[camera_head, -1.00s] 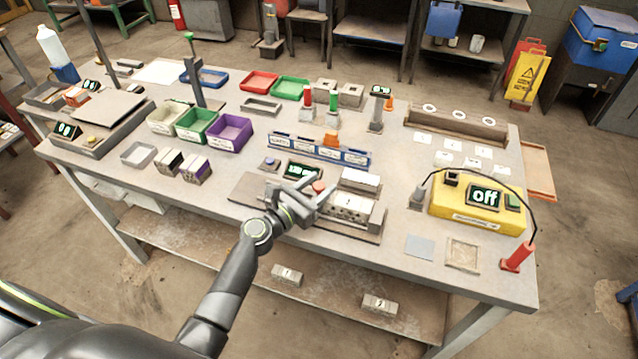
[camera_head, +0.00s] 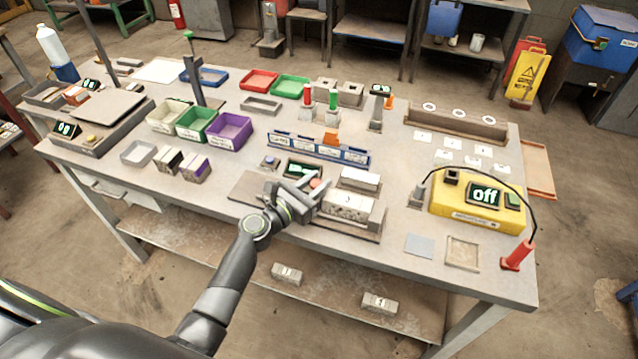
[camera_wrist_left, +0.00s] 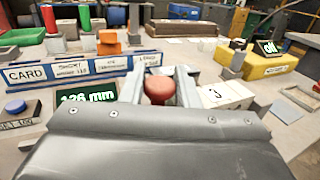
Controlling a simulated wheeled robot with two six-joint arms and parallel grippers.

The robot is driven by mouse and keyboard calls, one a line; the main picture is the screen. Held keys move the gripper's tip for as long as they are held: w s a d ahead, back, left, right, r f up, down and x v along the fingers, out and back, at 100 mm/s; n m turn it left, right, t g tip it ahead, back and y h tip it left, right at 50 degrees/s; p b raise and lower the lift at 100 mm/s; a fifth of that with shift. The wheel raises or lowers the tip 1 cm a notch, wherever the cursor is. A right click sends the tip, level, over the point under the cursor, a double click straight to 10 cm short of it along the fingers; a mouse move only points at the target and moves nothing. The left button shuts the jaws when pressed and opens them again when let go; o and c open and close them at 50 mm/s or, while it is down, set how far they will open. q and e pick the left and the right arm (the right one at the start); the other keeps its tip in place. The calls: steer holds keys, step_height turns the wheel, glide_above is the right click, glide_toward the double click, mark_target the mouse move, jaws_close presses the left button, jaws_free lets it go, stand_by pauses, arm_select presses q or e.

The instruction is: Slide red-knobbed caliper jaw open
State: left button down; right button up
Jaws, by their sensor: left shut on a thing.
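The caliper's red knob (camera_head: 314,183) sits between the fingers of my left gripper (camera_head: 317,187), at the front middle of the bench. In the left wrist view the red knob (camera_wrist_left: 160,91) shows clearly between the two grey fingers (camera_wrist_left: 165,82), which are shut on it. The caliper display (camera_wrist_left: 88,98) reads 126 mm in the wrist view; it also shows in the head view (camera_head: 303,170), partly behind the hand. The caliper's jaw is largely hidden by my gripper. My right gripper is not in view.
A blue labelled rack (camera_head: 320,151) stands behind the caliper. A blue button (camera_wrist_left: 15,106) is left of the display. A pale block (camera_head: 360,179) lies behind the brick. A yellow tester (camera_head: 470,212) reading off stands at the right. The bench front left of the hand is fairly clear.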

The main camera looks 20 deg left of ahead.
arm_select(q)
steer(key=a+b, duration=0.1)
steer(key=a, duration=0.3)
steer(key=shift+w+a+f, duration=0.1)
steer(key=shift+a, duration=0.6)
steer(key=c, duration=1.2)
jaws_free()
steer(key=shift+b+v, duration=2.65)
steer(key=shift+v, duration=6.05)
